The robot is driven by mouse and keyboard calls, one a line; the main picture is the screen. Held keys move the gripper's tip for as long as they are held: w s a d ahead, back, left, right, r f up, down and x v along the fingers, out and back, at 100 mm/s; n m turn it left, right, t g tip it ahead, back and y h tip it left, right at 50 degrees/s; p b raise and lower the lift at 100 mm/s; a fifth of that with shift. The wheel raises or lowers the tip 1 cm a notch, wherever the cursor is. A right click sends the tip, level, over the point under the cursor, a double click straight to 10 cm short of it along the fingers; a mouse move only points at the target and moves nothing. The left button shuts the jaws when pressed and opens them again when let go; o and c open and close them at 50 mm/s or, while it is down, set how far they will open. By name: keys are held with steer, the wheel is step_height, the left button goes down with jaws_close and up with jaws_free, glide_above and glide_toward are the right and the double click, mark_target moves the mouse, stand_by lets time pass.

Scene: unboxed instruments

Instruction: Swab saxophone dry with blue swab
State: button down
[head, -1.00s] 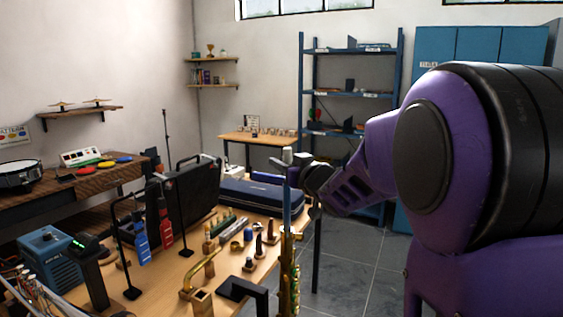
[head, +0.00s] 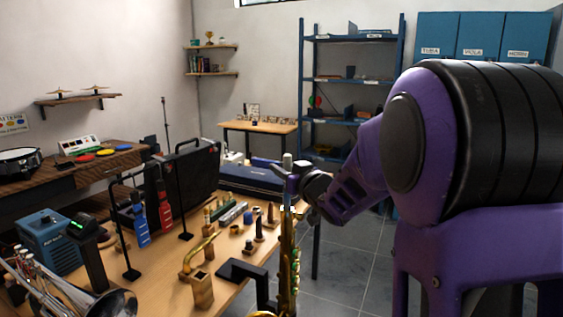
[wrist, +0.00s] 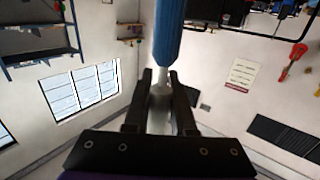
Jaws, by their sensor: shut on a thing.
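The brass saxophone (head: 288,262) stands upright at the near right edge of the bench, its lower part cut off by the frame. My gripper (head: 291,178) is just above its top end, shut on the grey handle of the blue swab (head: 287,161). In the wrist view the blue part of the swab (wrist: 168,35) extends beyond my fingertips (wrist: 161,86). In the head view only a short blue stretch shows between gripper and saxophone. The lower swab appears to be inside the saxophone, but I cannot see its end.
On the bench (head: 235,290) are a black stand (head: 250,272), wooden blocks with small parts, a trumpet (head: 85,290), a blue machine (head: 47,238), and hanging blue (head: 140,226) and red (head: 165,208) items. Grey floor (head: 350,260) is open to the right.

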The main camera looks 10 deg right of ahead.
steer(key=shift+f, duration=1.6)
steer(key=shift+r, duration=0.15)
step_height(320, 180, up, 15)
steer(key=p, duration=1.1)
step_height(320, 180, down, 15)
steer(key=b, duration=1.1)
stand_by(0.6)
